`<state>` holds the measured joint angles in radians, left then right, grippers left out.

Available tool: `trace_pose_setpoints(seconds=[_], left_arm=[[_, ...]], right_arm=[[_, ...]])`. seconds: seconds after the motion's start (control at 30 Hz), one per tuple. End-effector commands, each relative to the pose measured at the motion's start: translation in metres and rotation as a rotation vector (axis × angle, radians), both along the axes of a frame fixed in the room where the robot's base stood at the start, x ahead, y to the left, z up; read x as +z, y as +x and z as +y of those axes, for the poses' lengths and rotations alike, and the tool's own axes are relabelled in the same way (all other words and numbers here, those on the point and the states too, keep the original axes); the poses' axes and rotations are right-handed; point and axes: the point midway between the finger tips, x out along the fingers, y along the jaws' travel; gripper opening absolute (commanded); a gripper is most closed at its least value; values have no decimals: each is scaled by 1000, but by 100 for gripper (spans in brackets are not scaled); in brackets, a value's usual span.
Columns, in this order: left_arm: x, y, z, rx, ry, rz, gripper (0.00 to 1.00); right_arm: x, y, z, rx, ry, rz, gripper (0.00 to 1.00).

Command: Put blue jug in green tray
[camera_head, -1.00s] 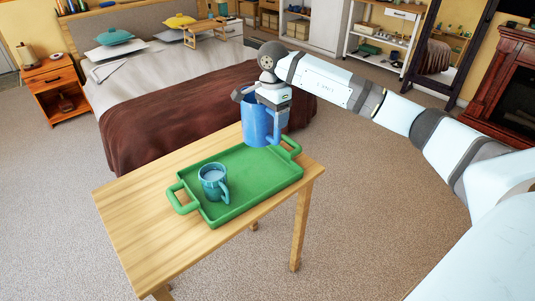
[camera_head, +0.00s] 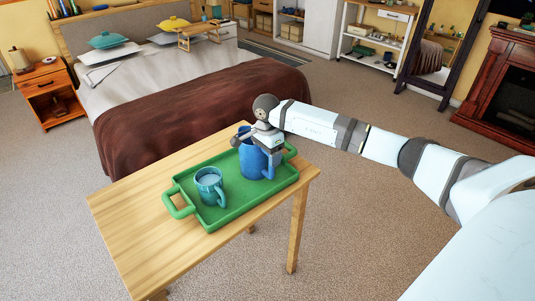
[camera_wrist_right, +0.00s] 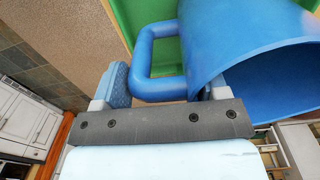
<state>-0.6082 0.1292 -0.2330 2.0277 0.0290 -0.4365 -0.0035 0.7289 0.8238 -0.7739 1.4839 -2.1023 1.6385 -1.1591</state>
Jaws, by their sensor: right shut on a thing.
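The blue jug (camera_head: 254,163) is upright over the right half of the green tray (camera_head: 229,213) in the head view, its base at or very near the tray floor; I cannot tell if it touches. My right gripper (camera_head: 262,143) is shut on the jug near its rim. In the right wrist view the jug (camera_wrist_right: 225,40) fills the upper right, with its handle (camera_wrist_right: 142,50) at the left of the wall, and part of the green tray (camera_wrist_right: 122,22) shows behind. A teal mug (camera_head: 210,184) stands in the tray's left half. My left gripper is not in view.
The tray lies on a wooden table (camera_head: 130,225) with bare wood to its left and front. A bed (camera_head: 190,85) with a brown blanket stands behind. A nightstand (camera_head: 50,90) is at the far left. Carpet lies open to the right.

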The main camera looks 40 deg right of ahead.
Motion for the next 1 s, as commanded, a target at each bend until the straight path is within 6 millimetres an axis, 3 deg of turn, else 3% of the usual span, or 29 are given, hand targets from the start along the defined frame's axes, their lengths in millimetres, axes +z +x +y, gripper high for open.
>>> trace_pose_setpoints(seconds=[0.27,0.3,0.4,0.77,1.0], left_arm=[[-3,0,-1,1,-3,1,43],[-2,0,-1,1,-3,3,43],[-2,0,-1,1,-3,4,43],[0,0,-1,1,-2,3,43],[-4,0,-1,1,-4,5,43]], right_arm=[[-1,1,0,0,1,-4,0],[-2,0,0,0,1,-1,72],[-2,0,0,1,1,-1,93],[5,0,0,1,0,-2,93],[48,2,0,1,0,-7,93]])
